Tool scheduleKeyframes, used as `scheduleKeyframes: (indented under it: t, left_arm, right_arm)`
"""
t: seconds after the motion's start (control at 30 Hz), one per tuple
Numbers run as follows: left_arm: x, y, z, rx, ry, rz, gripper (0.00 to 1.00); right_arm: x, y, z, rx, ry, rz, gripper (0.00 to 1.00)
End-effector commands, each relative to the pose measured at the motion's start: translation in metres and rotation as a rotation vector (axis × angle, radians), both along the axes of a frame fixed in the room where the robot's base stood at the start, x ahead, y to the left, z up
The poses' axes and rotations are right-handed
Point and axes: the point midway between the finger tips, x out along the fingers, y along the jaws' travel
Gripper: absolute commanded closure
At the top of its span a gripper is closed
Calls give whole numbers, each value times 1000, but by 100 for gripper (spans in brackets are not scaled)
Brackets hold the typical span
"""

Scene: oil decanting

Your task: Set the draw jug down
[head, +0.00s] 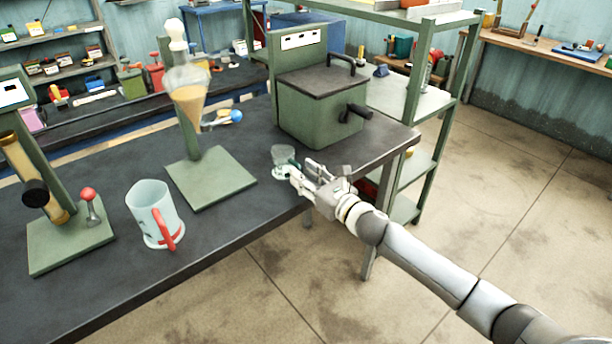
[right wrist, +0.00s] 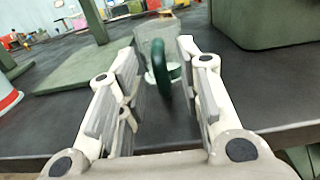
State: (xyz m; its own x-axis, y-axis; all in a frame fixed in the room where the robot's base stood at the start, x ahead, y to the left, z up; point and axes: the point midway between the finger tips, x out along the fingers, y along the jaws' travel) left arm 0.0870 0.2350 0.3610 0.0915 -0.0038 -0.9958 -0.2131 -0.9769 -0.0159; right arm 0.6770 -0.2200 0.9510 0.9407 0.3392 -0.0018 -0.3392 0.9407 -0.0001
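A small clear jug with a green handle (head: 284,158) stands upright on the dark bench near its front edge, below the green box. It also shows in the right wrist view (right wrist: 158,45), its green handle facing me. My right gripper (head: 302,175) is at the jug's handle side. In the wrist view the right gripper (right wrist: 158,58) is open, with a finger on each side of the handle and gaps between. A larger pale jug with a red handle (head: 146,208) stands upright at the left of the bench. Which one is called the draw jug is not marked. My left gripper is out of view.
A stand with a glass funnel of amber liquid (head: 190,100) has a green base (head: 210,178) left of the small jug. The green lidded box (head: 320,105) stands behind it. Another stand (head: 72,240) is at far left. Bare bench (head: 215,225) lies in front.

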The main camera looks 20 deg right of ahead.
Motion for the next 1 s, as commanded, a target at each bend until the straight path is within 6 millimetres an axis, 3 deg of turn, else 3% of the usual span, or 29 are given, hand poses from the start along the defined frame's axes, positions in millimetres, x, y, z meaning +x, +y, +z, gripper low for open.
scheduleKeyframes:
  t: [0.17, 0.7, 1.0]
  left_arm:
    - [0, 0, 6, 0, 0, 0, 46]
    - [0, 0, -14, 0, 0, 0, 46]
    - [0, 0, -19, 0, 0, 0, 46]
  right_arm:
    - [0, 0, 7, 0, 0, 0, 67]
    - [-83, -30, 1, -3, 2, 1, 67]
    - [-109, -39, 3, 0, 1, 0, 67]
